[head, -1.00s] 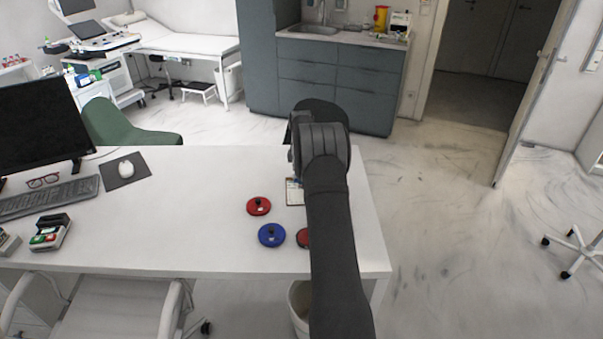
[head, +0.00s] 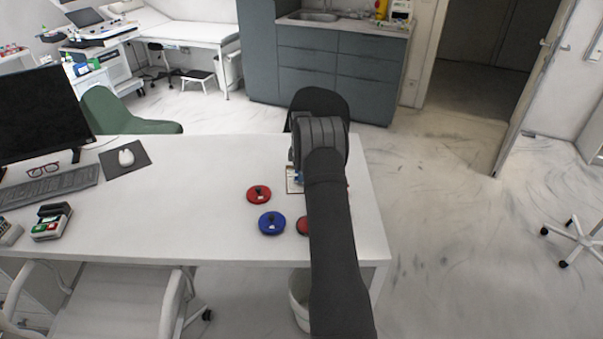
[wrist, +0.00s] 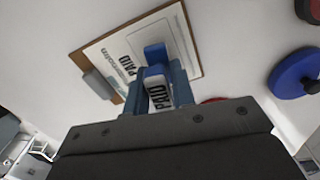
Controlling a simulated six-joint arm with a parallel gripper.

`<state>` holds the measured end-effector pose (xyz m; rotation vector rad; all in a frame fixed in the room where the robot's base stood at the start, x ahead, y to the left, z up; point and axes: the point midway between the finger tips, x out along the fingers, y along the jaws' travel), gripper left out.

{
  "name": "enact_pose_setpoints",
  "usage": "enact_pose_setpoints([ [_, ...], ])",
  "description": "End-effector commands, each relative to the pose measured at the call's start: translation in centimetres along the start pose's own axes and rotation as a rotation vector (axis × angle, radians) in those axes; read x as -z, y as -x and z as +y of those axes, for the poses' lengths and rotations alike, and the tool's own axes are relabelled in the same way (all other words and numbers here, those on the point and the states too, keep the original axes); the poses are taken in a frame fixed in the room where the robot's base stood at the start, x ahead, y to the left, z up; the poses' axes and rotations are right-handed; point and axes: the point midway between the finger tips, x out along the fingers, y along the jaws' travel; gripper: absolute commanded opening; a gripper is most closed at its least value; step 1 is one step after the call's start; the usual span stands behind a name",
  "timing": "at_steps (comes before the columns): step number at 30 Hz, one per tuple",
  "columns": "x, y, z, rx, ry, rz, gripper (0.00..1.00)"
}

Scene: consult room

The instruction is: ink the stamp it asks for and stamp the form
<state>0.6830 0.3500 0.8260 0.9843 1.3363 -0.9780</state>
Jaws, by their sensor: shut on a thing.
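My gripper (wrist: 158,82) is shut on a stamp (wrist: 157,96) with a white label reading PAID and blue parts. It is over a brown clipboard (wrist: 197,52) holding a white form (wrist: 108,50). The form bears dark print, including the word PAID. In the wrist view the stamp overlaps the form, and I cannot tell whether it touches the paper. In the head view my arm hides most of the clipboard (head: 291,187).
The white desk (head: 190,210) is clear left of the pads. A chair (head: 110,305) stands at the near side.

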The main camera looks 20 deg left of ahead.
Motion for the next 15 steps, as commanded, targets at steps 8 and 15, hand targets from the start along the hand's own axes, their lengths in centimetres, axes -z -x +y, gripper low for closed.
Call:
enact_pose_setpoints([
  [8,0.0,-0.05,0.01,0.0,0.0,0.0,0.08],
  [15,0.0,-0.34,0.0,0.0,0.0,0.0,0.08],
])
